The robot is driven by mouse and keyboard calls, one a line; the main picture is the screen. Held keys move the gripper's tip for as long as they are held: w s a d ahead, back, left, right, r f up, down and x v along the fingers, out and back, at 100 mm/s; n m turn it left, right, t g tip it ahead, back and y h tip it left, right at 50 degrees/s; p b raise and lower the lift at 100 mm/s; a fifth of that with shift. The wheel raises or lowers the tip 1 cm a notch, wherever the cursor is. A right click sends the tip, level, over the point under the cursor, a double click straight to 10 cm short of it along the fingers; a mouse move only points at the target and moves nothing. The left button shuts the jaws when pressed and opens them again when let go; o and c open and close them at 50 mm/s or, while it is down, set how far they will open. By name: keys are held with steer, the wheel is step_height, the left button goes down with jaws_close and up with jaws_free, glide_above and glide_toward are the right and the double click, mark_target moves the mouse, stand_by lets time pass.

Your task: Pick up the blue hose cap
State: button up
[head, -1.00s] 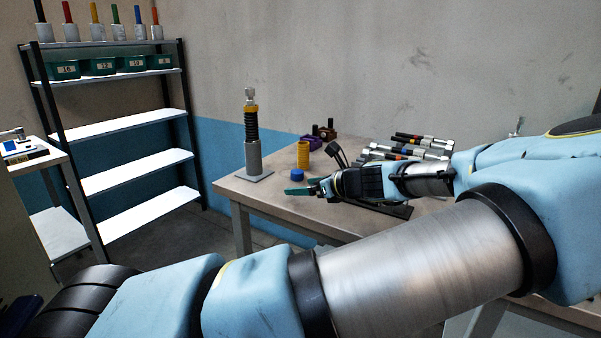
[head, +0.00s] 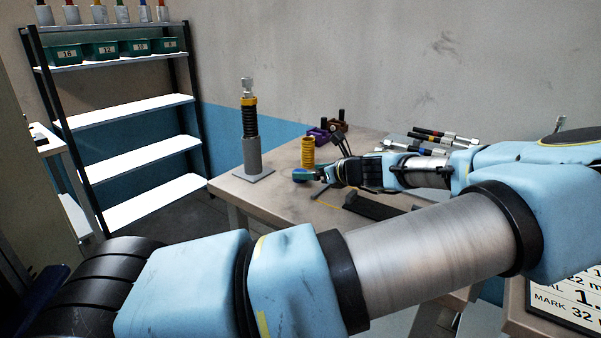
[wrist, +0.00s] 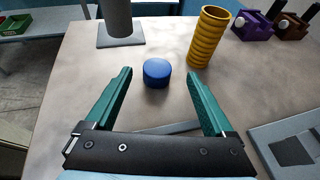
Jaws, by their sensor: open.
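The blue hose cap (wrist: 157,73) is a short round cylinder on the table, ahead of my gripper in the wrist view. My gripper (wrist: 160,85) has two green fingers, spread wide and empty. The cap lies about midway between the fingertips, at or just beyond their ends. In the head view my gripper (head: 306,176) is low over the table near the left front edge. There a small part of the blue cap (head: 299,171) shows, mostly hidden by the green finger.
A yellow ribbed cylinder (wrist: 208,38) stands right of and behind the cap. A grey post on a square base (wrist: 119,42) is at back left. Purple (wrist: 252,25) and brown (wrist: 292,22) clamp-like parts stand back right. A grey flat fixture (wrist: 290,145) lies at the right.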

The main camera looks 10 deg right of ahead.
steer(key=p+x, duration=0.2)
steer(key=x, duration=0.2)
steer(key=shift+w+a+f, duration=0.15)
steer(key=shift+w+a, duration=0.05)
steer(key=shift+a, duration=0.2)
steer(key=shift+w+a+f, duration=0.15)
steer(key=shift+w+f, duration=0.1)
steer(key=shift+w, duration=0.1)
jaws_close()
steer(key=shift+r, duration=0.1)
